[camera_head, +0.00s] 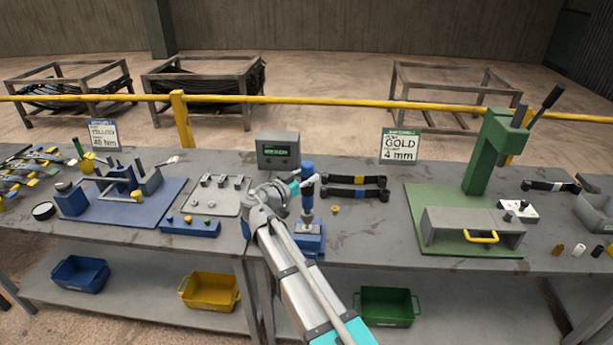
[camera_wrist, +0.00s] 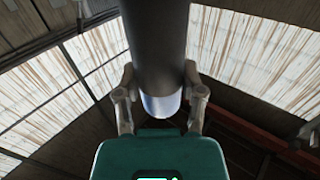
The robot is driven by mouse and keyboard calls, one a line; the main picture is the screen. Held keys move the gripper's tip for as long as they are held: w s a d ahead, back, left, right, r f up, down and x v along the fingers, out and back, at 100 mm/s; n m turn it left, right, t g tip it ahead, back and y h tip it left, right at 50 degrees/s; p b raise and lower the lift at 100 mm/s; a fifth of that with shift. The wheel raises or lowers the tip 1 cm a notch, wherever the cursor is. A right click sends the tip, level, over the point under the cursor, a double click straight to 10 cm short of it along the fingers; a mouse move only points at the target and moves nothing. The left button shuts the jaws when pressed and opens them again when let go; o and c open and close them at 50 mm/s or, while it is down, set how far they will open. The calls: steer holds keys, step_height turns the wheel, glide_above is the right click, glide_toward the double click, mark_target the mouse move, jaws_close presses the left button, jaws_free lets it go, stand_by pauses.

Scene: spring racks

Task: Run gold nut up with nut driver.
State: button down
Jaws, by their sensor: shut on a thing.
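In the wrist view my gripper (camera_wrist: 160,98) is shut on a dark cylinder (camera_wrist: 157,45) with a shiny metal end. A small gold piece (camera_head: 335,209), perhaps a nut, lies on the bench just right of the fixture.
A green press (camera_head: 488,155) is at right. A grey plate (camera_head: 217,207) and blue block (camera_head: 190,226) lie left. Coloured bins are on the lower shelf.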

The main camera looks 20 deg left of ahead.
stand_by(0.7)
steer(key=c, duration=0.8)
jaws_free()
jaws_close()
